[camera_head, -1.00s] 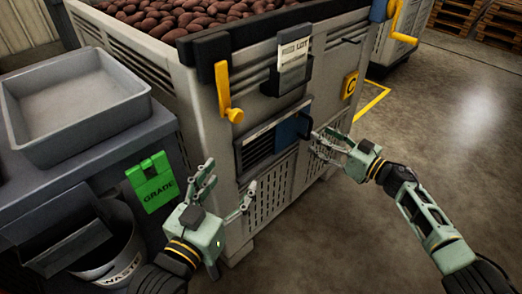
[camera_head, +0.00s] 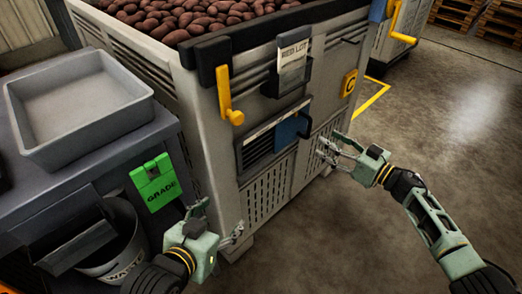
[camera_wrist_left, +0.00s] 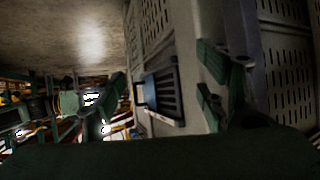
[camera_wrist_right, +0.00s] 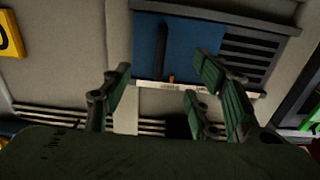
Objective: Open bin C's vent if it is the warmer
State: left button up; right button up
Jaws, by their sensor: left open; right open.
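Bin C is a grey slatted crate (camera_head: 215,150) full of red potatoes, with a yellow C plate (camera_head: 349,83) on its front. Its vent (camera_head: 257,151) has dark slats bare on the left and a blue shutter (camera_head: 291,129) over the right end. The right wrist view shows the blue shutter (camera_wrist_right: 180,45) beside bare slats. My right gripper (camera_head: 329,149) is open and empty, just right of and below the shutter, apparently apart from it. My left gripper (camera_head: 218,218) is open and empty, low near the bin's front left corner. No temperature reading is legible.
A yellow crank (camera_head: 229,97) and a RED LOT card (camera_head: 292,66) are on the bin's front. A grey tray (camera_head: 75,105) on a bench, a green GRADE tag (camera_head: 155,182) and a waste bucket (camera_head: 118,250) stand left. Another bin is behind right. Floor at right is clear.

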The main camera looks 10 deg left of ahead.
pick_arm(q)
jog(key=s+a+f+g+y+p, duration=0.1)
jog(key=s+a+f+g+p, duration=0.1)
jog(key=s, duration=0.5)
jog(key=s+a+f+g+y+p, duration=0.1)
jog(key=s+a+f+g+p, duration=0.1)
jog(key=s+g, duration=0.4)
notch_tip(320, 180, down, 3)
jog(key=shift+s+a+r+p, duration=0.1)
jog(key=shift+s+a+p, duration=0.3)
jog(key=shift+p, duration=0.25)
pick_arm(e)
jog(key=v, duration=1.4)
